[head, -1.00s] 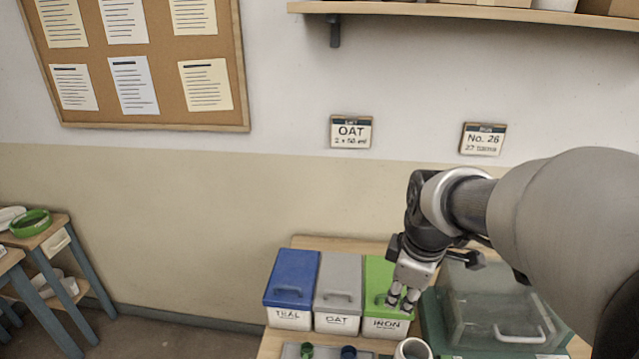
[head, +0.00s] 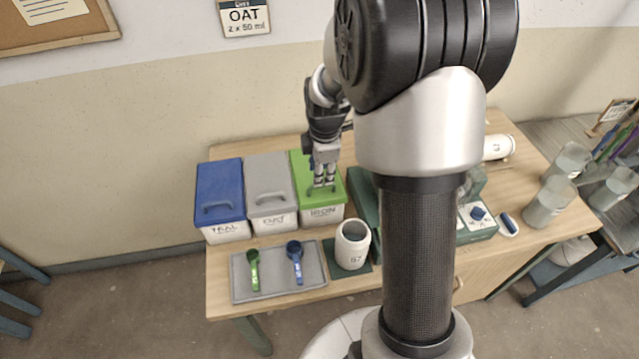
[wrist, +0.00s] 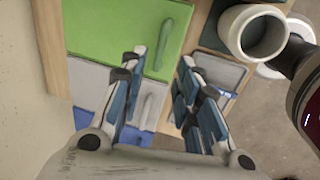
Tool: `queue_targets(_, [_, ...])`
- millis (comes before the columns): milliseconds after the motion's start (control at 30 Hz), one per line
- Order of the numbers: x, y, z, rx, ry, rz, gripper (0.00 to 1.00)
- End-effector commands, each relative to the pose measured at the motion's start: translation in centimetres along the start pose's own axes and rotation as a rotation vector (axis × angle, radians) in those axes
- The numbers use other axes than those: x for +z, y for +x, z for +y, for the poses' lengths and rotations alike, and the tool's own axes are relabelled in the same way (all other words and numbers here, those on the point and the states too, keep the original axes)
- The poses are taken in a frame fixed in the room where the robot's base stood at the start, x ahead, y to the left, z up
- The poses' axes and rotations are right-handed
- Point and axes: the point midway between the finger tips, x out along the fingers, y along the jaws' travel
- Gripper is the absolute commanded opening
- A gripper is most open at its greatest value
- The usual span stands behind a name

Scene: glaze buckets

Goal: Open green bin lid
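The green bin (head: 323,214), labelled IRON, stands at the right end of a row of three bins. Its green lid (head: 301,165) is closed flat and has a bar handle near its front edge. My gripper (head: 324,185) is above the front of this lid, pointing down at the handle. In the wrist view the green lid (wrist: 115,25) and its handle (wrist: 175,40) show just beyond the fingertips. My gripper's fingers (wrist: 163,62) are spread apart with nothing between them. Whether a finger touches the handle is not clear.
A grey OAT bin (head: 268,180) and a blue bin (head: 220,185) stand to the left, lids closed. In front are a grey tray (head: 275,290) with a green and a blue scoop, and a white jar (head: 352,243). My arm hides the table's middle right.

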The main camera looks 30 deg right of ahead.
Motion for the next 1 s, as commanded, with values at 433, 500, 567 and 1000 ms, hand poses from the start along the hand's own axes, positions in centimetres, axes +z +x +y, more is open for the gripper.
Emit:
queue_targets(433, [0.0, 5.7, 0.0, 0.000, 0.000, 0.000, 0.30])
queue_targets(500, [0.0, 5.7, 0.0, 0.001, 0.000, 0.000, 0.30])
queue_targets(567, [0.0, 5.7, 0.0, 0.001, 0.000, 0.000, 0.30])
queue_targets(1000, [0.0, 5.7, 0.0, 0.000, 0.000, 0.000, 0.10])
